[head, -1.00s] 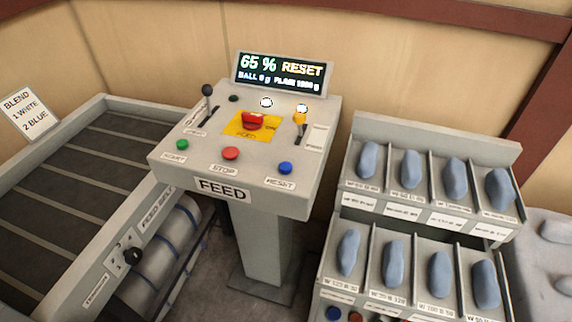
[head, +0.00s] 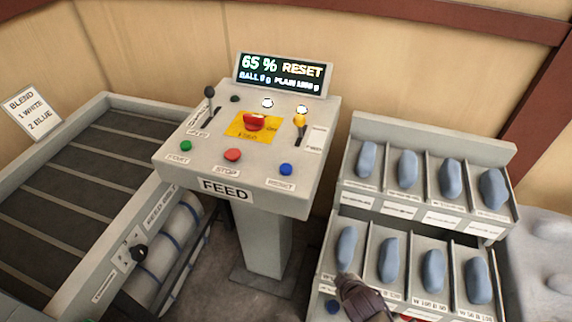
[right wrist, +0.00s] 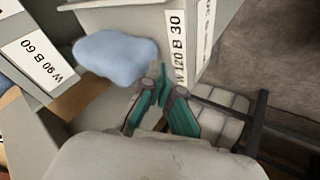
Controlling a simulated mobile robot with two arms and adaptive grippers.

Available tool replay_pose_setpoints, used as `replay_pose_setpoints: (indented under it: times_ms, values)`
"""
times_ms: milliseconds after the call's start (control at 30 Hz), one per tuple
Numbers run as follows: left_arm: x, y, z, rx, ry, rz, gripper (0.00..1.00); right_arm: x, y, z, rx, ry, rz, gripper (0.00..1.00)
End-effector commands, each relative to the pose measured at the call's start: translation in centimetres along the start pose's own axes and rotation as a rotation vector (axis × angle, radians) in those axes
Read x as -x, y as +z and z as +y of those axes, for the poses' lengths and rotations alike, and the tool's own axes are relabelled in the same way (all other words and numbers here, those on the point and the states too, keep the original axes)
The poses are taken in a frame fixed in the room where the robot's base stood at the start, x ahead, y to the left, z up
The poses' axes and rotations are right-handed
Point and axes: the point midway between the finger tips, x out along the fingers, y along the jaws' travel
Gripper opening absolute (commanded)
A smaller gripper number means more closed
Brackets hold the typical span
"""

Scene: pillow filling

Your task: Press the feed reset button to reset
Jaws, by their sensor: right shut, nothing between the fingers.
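The blue reset button (head: 286,169) is on the front right of the grey FEED console (head: 190,163). A red stop button (head: 233,155) and a green start button (head: 186,146) are to its left. The display (head: 282,74) at the back reads "65 % RESET". My right gripper (head: 345,280) is at the bottom of the head view, in front of the lower sample rack row, below and right of the console. In the right wrist view its green fingers (right wrist: 157,80) are shut and empty, close to a blue sample (right wrist: 115,58). My left gripper is not in view.
A two-tier rack (head: 425,142) of blue samples in labelled slots stands right of the console. A feed belt (head: 85,165) runs along the left, with a blend sign (head: 32,113) behind it. The space above the console is clear.

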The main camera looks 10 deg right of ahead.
Motion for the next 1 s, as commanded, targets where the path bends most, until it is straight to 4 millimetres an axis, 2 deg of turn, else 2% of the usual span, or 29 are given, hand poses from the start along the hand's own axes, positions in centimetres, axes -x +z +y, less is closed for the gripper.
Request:
replay_pose_setpoints:
  times_ms: [33,300,467,600,800,933,1000]
  values:
    - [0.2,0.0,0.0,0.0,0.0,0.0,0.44,0.5,-2.0,1.7,0.052,0.04,0.04,0.0]
    - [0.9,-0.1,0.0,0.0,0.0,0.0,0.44,4.4,-11.0,9.0,0.337,0.266,0.213,0.0]
    - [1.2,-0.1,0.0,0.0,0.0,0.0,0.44,7.6,-16.7,12.9,0.533,0.434,0.31,0.0]
    - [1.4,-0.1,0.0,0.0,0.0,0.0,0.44,10.7,-22.2,15.6,0.773,0.624,0.402,0.0]
    - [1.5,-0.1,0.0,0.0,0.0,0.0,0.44,15.8,-30.6,17.3,1.217,0.968,0.521,0.0]
    - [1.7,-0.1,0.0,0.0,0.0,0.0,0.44,19.8,-35.7,16.9,1.564,1.249,0.565,0.0]
    - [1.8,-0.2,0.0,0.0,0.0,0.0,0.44,22.0,-38.2,16.0,1.785,1.433,0.572,0.0]
